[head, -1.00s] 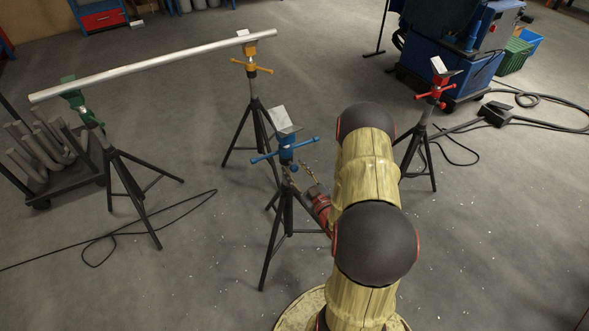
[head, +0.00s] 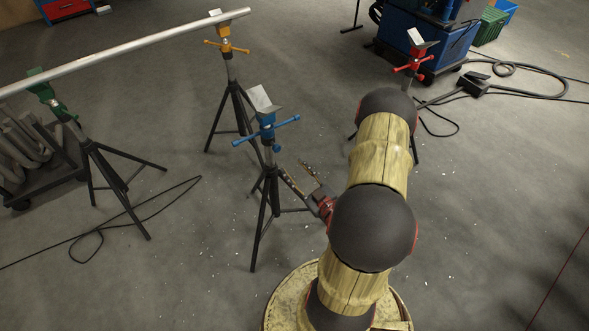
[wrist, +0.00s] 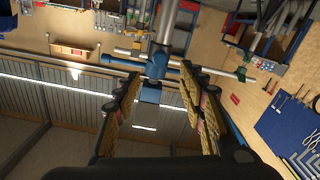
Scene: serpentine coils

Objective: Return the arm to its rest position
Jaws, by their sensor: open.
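My arm (head: 378,145) is bent, with its wooden-looking links and dark round joints at the right of centre in the head view. My gripper (head: 295,170) is low, just right of the blue stand (head: 267,120), partly hidden by my arm. Its two fingers are apart with nothing between them. In the wrist view my gripper (wrist: 161,78) is also open and empty, and the blue stand's head (wrist: 157,66) shows beyond the fingertips. I cannot tell whether the gripper touches the stand.
A long pale pipe (head: 130,52) lies across the green stand (head: 45,92) and the orange stand (head: 226,47). A red stand (head: 415,58) is behind my arm. A cart of curved pipes (head: 30,150) is at left. Cables lie on the floor. The right floor is mostly clear.

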